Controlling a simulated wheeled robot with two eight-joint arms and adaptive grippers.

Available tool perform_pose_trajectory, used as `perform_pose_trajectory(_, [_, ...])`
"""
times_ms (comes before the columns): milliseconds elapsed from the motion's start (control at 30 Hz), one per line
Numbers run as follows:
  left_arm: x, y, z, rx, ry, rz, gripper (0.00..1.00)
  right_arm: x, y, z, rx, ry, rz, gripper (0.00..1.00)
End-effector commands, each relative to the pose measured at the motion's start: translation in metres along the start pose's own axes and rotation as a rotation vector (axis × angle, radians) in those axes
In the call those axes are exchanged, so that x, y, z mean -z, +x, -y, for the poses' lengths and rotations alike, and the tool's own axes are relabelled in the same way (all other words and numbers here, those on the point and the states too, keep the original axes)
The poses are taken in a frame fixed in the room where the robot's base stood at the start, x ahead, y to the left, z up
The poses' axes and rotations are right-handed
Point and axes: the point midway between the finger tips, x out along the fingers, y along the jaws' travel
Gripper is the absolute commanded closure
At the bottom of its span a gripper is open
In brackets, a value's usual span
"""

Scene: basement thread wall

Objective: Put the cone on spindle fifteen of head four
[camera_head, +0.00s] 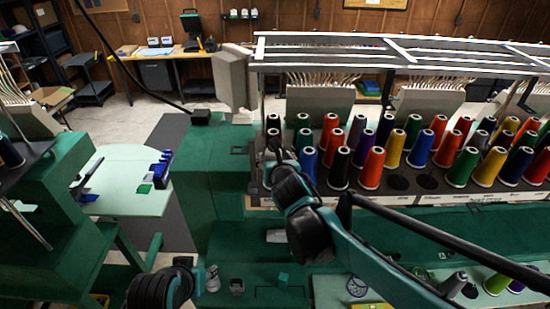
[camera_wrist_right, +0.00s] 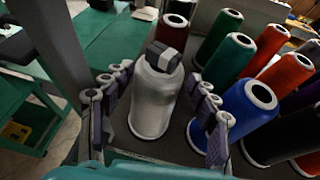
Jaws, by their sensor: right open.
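A silver-grey cone (camera_wrist_right: 155,108) stands upright on the dark board at the rack's front left corner, beside a blue cone (camera_wrist_right: 250,105). A dark block with a grey band (camera_wrist_right: 166,58) covers its top. My right gripper (camera_wrist_right: 160,86) is open, its fingers on both sides of the cone; contact is unclear. In the head view my right gripper (camera_head: 267,163) is at that corner and mostly hides the silver cone. Two bare dark round places (camera_head: 398,183) show in the rack's front row. Spindle and head numbers are not readable. My left gripper is not distinguishable.
The cone rack (camera_head: 375,193) holds rows of coloured cones, with a metal frame (camera_head: 330,58) above. The front row is crowded right of my gripper. Green machine surfaces (camera_head: 215,160) lie left of the rack.

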Motion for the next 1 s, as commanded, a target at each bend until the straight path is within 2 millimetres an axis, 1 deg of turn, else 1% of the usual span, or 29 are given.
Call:
perform_pose_trajectory(233, [0.000, 0.000, 0.000, 0.000, 0.000, 0.000, 0.60, 0.000, -0.002, -0.001, -0.003, 0.000, 0.000, 0.35])
perform_pose_trajectory(367, [0.000, 0.000, 0.000, 0.000, 0.000, 0.000, 0.60, 0.000, -0.012, -0.001, -0.003, -0.001, 0.000, 0.35])
perform_pose_trajectory(467, [0.000, 0.000, 0.000, 0.000, 0.000, 0.000, 0.60, 0.000, -0.028, -0.001, -0.002, -0.001, 0.000, 0.35])
perform_pose_trajectory(700, [0.000, 0.000, 0.000, 0.000, 0.000, 0.000, 0.60, 0.001, -0.076, 0.000, -0.002, -0.001, -0.001, 0.35])
perform_pose_trajectory(800, [0.000, 0.000, 0.000, 0.000, 0.000, 0.000, 0.60, 0.001, -0.092, 0.000, -0.002, 0.000, 0.000, 0.35])
perform_pose_trajectory(900, [0.000, 0.000, 0.000, 0.000, 0.000, 0.000, 0.60, 0.000, -0.105, 0.000, -0.002, 0.000, 0.000, 0.35])
perform_pose_trajectory(1000, [0.000, 0.000, 0.000, 0.000, 0.000, 0.000, 0.60, 0.001, -0.114, 0.001, -0.001, 0.000, 0.000, 0.35])
